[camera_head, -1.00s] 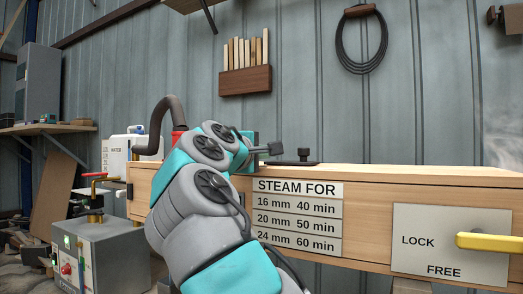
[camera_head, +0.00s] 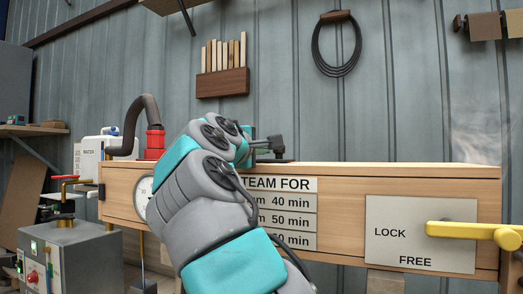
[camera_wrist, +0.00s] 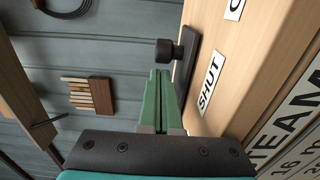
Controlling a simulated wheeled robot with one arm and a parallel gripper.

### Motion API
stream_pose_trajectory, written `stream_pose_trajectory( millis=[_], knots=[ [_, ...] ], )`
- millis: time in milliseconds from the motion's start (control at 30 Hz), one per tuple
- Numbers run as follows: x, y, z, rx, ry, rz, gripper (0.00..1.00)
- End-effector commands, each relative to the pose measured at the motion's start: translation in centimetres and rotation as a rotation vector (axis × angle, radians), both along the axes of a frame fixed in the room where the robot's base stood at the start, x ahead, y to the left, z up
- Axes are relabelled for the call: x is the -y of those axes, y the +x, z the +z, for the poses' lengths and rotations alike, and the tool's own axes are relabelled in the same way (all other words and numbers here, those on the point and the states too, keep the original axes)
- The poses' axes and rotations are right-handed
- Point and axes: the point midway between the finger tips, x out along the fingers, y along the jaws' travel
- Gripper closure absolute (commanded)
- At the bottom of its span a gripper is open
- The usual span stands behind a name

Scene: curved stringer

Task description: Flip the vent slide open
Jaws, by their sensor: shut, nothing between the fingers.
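The vent slide is a dark plate (camera_wrist: 190,55) with a round black knob (camera_wrist: 168,52), on top of the long wooden box (camera_head: 340,180). In the wrist view a "SHUT" label (camera_wrist: 210,80) lies beside the plate, and another label (camera_wrist: 235,8), cut off by the edge, is farther along. My gripper (camera_wrist: 160,74) is shut and empty, its green fingers pointing at the knob with their tips just short of it or touching; I cannot tell which.
A yellow handle (camera_head: 470,232) sticks out from the LOCK/FREE plate (camera_head: 390,215) at the box's right. A red fitting with a dark hose (camera_head: 150,120) stands at the left end. The wall behind carries a wooden rack (camera_head: 222,83) and a coiled cable (camera_head: 337,50).

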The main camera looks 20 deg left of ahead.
Motion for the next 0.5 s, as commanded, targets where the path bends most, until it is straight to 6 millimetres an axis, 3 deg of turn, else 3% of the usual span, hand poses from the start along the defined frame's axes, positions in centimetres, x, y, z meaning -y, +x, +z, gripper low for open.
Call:
stream_pose_trajectory(
  millis=[500],
  knots=[
    [2.4, -0.2, 0.5, 0.003, -0.011, 0.000, 1.00]
  ],
)
